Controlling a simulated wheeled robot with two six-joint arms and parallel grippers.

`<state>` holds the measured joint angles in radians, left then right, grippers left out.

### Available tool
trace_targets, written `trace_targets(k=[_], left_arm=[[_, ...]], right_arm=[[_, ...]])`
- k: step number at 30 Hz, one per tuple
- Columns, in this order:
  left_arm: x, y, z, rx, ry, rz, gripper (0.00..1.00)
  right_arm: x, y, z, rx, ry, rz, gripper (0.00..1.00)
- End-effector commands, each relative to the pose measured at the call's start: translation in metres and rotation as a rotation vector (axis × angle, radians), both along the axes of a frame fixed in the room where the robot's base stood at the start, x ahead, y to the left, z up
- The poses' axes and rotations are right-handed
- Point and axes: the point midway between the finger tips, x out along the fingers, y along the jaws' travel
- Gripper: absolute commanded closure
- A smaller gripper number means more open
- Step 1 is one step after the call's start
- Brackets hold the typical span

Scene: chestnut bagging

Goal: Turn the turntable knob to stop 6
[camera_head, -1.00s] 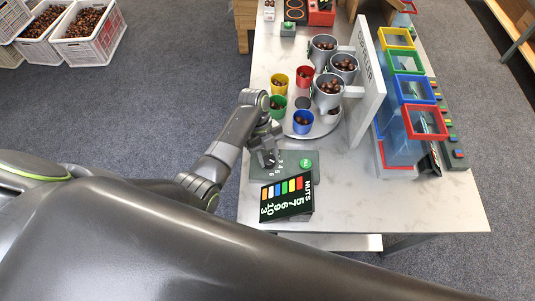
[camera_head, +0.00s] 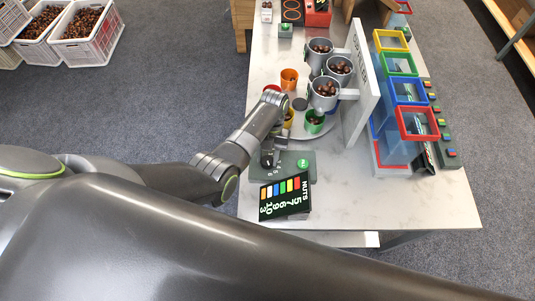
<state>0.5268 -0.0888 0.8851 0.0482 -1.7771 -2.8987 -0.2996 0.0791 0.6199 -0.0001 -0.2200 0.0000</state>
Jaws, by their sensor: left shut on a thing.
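My left gripper (camera_head: 268,158) points down at the knob on the dark green control panel (camera_head: 296,172) and is shut on the knob. The gripper hides most of the knob, and I cannot read which stop it points at. The panel has a green round button (camera_head: 303,163). Behind it is the turntable (camera_head: 326,130), bearing an orange cup (camera_head: 289,79) at the upper left, a yellow cup (camera_head: 290,117) partly behind my gripper, and a green cup (camera_head: 314,121) at the front right. My right gripper is not in view.
Several grey metal cups with chestnuts (camera_head: 325,93) hang over the turntable from a white upright board (camera_head: 360,85). A black NUTS sign (camera_head: 287,197) stands close in front of the panel. Coloured square-rimmed bins (camera_head: 415,122) line the right. The table's front right is clear.

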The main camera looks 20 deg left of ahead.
Motion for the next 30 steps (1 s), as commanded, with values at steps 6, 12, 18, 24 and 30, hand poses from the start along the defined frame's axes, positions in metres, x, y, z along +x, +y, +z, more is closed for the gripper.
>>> trace_targets(k=[6, 12, 18, 24, 30], left_arm=[[0.0012, -0.0002, 0.0011, 0.001, -0.004, -0.042, 0.87], [0.0013, -0.0002, 0.0008, 0.001, -0.004, -0.049, 0.87], [0.0014, -0.0003, 0.0007, 0.001, -0.004, -0.048, 0.87], [0.0011, -0.0003, 0.0006, 0.001, -0.003, -0.048, 0.43], [0.0005, -0.0003, 0.0002, 0.0, -0.002, -0.047, 0.43]], right_arm=[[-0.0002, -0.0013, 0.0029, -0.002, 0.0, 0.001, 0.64], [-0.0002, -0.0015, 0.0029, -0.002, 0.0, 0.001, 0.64], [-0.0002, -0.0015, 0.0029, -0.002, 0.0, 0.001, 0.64], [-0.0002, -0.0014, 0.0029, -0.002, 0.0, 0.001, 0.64], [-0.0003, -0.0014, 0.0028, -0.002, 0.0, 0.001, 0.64]])
